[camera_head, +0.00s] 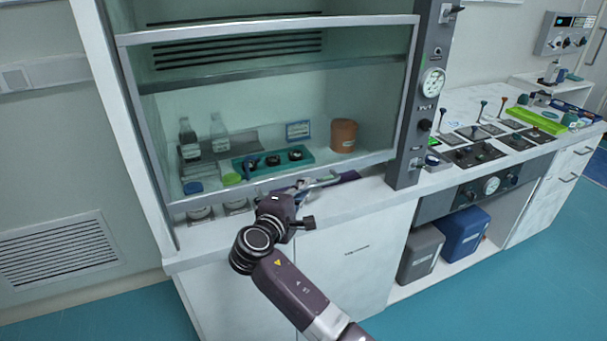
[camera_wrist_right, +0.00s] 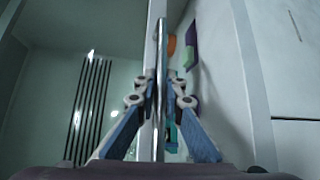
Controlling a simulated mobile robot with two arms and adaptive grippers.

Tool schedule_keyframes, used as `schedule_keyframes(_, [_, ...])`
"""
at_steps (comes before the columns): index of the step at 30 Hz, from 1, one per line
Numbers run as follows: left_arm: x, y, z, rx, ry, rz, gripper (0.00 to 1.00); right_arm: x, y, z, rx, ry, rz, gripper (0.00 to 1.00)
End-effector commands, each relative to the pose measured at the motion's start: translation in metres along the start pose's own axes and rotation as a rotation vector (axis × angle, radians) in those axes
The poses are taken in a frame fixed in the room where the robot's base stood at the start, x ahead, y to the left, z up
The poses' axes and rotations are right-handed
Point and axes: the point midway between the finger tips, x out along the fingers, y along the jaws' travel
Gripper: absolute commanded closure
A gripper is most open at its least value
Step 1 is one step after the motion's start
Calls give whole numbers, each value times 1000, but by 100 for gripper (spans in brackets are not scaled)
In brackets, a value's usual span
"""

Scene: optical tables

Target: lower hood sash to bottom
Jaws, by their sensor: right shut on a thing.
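The hood sash (camera_head: 265,29) is a clear pane in a pale metal frame across the front of the fume hood. Its bottom rail is low, with a small gap above the worktop where jars show beneath it. A bar handle (camera_head: 325,182) sticks out from the bottom rail. My right gripper (camera_head: 299,188) is at the handle, in front of the rail. In the right wrist view, the fingers of my right gripper (camera_wrist_right: 160,92) are shut on the thin handle bar (camera_wrist_right: 162,45), one on each side. My left gripper is not in view.
Behind the glass stand bottles (camera_head: 220,132), a teal tray (camera_head: 275,162) and a brown tub (camera_head: 343,136). A control post with a gauge (camera_head: 432,82) stands right of the sash. White cabinets (camera_head: 352,255) lie below. The floor at the front right is clear.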

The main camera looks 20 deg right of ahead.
Motion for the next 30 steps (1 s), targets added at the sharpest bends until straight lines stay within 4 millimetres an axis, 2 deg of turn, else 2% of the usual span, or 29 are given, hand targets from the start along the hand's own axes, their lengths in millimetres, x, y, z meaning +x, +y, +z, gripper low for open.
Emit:
schedule_keyframes(1, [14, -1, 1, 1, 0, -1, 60, 2, -22, -2, -3, -2, -6, 100])
schedule_keyframes(3, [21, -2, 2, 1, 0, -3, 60, 4, -35, -4, -3, -2, -7, 100])
schedule_keyframes(9, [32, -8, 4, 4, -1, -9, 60, 7, -56, -8, -1, -1, -4, 100])
schedule_keyframes(24, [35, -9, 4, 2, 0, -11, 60, 8, -61, -8, -1, -2, -4, 100])
schedule_keyframes(25, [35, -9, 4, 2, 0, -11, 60, 8, -61, -8, -1, -2, -4, 90])
schedule_keyframes(30, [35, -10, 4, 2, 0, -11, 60, 8, -60, -8, 0, -1, -2, 73])
